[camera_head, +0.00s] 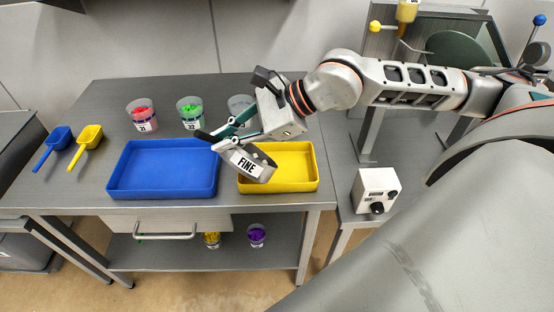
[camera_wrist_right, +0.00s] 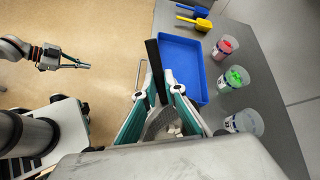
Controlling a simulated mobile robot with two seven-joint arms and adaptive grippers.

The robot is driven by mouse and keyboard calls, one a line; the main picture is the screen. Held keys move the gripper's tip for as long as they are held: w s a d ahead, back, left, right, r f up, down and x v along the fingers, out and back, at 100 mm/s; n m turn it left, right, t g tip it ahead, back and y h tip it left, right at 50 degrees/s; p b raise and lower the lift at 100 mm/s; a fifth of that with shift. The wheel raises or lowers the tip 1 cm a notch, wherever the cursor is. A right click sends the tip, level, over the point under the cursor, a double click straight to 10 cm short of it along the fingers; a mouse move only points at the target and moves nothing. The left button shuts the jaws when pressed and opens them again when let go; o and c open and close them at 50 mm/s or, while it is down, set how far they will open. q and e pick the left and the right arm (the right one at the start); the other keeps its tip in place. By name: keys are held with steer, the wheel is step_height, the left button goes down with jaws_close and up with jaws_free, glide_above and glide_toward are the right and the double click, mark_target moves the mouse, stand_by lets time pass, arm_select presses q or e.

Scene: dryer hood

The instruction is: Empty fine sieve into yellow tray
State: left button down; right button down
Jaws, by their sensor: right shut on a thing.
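The fine sieve (camera_head: 246,163), a grey ring labelled FINE, hangs tilted above the left part of the yellow tray (camera_head: 309,185). My right gripper (camera_head: 216,142) is shut on the sieve, and a dark bar like its handle (camera_wrist_right: 155,68) sticks out past the fingers. In the right wrist view the sieve's mesh (camera_wrist_right: 158,124) shows between the fingers, with several pale pieces (camera_wrist_right: 174,130) in it. The yellow tray's visible inside looks empty. My left gripper (camera_wrist_right: 78,65) shows small in the right wrist view, away from the table; its jaw state is unclear.
An empty blue tray (camera_head: 163,170) stands left of the yellow one. Cups with red (camera_head: 142,114) and green (camera_head: 190,112) pieces and a pale cup (camera_head: 241,105) stand behind. Blue (camera_head: 54,146) and yellow (camera_head: 87,144) scoops lie at left. A white box with knobs (camera_head: 376,190) is at right.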

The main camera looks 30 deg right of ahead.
steer(key=shift+d+r, duration=0.2)
steer(key=shift+r, duration=0.05)
steer(key=shift+w+d+r+y+p, duration=0.1)
steer(key=shift+d+r+y+p, duration=0.3)
steer(key=shift+d+p, duration=0.15)
steer(key=shift+d, duration=0.1)
steer(key=shift+r+p, duration=0.15)
steer(key=shift+p, duration=0.15)
